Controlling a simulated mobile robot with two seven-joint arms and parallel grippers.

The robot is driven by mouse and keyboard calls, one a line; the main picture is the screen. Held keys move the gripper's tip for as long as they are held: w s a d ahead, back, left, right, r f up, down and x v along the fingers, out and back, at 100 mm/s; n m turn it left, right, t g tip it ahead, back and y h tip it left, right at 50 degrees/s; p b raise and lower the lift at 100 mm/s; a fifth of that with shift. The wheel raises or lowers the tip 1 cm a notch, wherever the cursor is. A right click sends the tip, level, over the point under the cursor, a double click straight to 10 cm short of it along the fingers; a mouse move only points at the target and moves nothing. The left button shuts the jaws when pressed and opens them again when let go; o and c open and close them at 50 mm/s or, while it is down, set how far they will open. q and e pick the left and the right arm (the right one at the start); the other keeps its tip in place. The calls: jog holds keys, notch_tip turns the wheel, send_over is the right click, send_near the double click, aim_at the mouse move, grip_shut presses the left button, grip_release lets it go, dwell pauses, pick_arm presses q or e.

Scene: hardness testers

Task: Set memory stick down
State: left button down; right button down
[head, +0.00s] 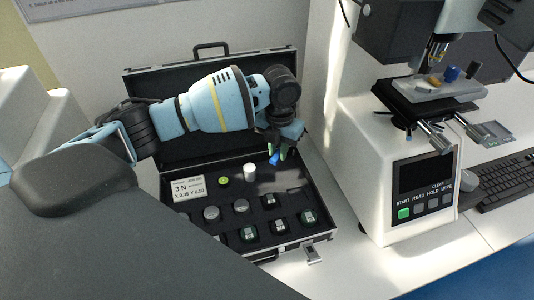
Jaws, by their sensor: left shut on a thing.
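My left gripper (278,150) reaches in from the left and points down over the right rear part of the open black case (165,213). It is shut on a small blue thing, which I take to be the memory stick (274,159); its lower end shows below the fingers. The fingers hide most of it, and I cannot tell whether it touches the case's foam. My right gripper is not in view.
The case holds a label card (188,188), a white cylinder (249,171) and several round and square pieces. A hardness tester (400,190) stands at the right with a keyboard (505,182) beside it. Bare white table (335,262) shows between case and tester.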

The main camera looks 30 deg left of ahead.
aim_at(277, 172)
pick_arm(q)
jog(key=shift+f, duration=3)
jog(key=shift+f, duration=0.2)
jog(key=c, duration=1.3)
grip_release()
jog(key=shift+r, duration=0.15)
notch_tip(277, 172, up, 12)
jog(key=shift+r, duration=0.1)
